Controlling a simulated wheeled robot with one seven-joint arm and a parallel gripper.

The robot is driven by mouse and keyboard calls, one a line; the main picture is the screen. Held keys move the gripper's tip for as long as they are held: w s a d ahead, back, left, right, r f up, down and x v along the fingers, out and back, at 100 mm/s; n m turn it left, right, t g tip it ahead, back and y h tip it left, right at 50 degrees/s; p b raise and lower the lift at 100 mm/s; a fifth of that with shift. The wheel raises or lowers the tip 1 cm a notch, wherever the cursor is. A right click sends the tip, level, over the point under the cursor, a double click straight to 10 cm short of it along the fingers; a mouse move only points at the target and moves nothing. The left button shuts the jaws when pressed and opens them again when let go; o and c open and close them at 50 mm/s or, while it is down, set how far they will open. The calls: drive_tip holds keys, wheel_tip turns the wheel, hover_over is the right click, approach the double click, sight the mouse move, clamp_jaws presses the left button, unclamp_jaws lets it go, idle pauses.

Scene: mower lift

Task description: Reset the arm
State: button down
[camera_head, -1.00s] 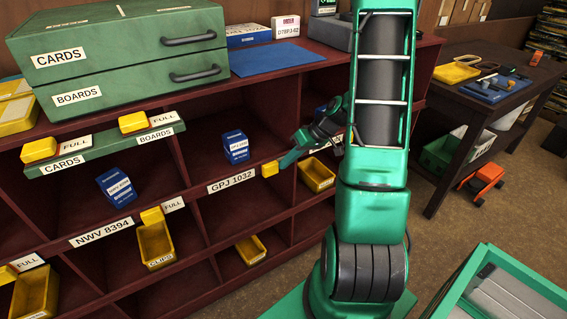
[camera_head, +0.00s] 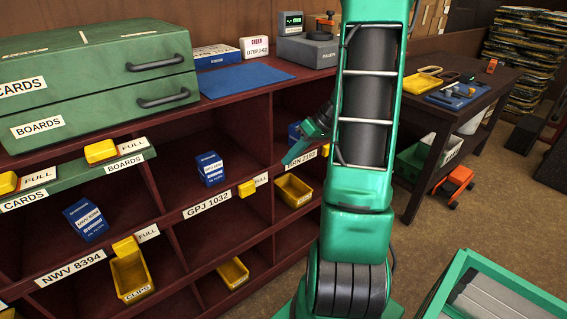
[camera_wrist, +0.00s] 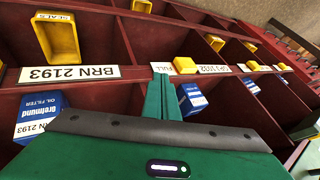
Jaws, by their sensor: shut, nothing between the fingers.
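My green arm (camera_head: 360,195) stands folded at the right of the shelf in the head view. My gripper (camera_head: 288,160) is in front of the shelf's middle row, near the BRN 2193 label. In the wrist view my gripper (camera_wrist: 164,80) is shut and empty. Its fingertips point at the shelf edge, just by a white FULL label. A yellow slider (camera_head: 247,188) sits at the left end of that FULL label (camera_head: 261,180), beside the GPJ 1032 label (camera_head: 207,203). The slider also shows in the wrist view (camera_wrist: 185,65), apart from the fingers.
The dark red shelf (camera_head: 225,117) holds blue boxes (camera_head: 210,168) and yellow bins (camera_head: 293,190). Green drawers (camera_head: 100,85) and a blue mat (camera_head: 245,77) are on top. A dark side table (camera_head: 420,115) and a green-framed crate (camera_head: 490,290) stand right. Floor shows between.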

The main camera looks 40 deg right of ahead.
idle(0.6)
drive_tip(key=s+a+r+m+g+h, duration=0.2)
drive_tip(key=s+a, duration=0.5)
drive_tip(key=s, duration=0.4)
drive_tip(key=s+a+r+m+g+h, duration=0.3)
drive_tip(key=s+a+r, duration=0.4)
drive_tip(key=s, duration=0.4)
drive_tip(key=shift+a+m, duration=0.3)
drive_tip(key=shift+m, duration=0.4)
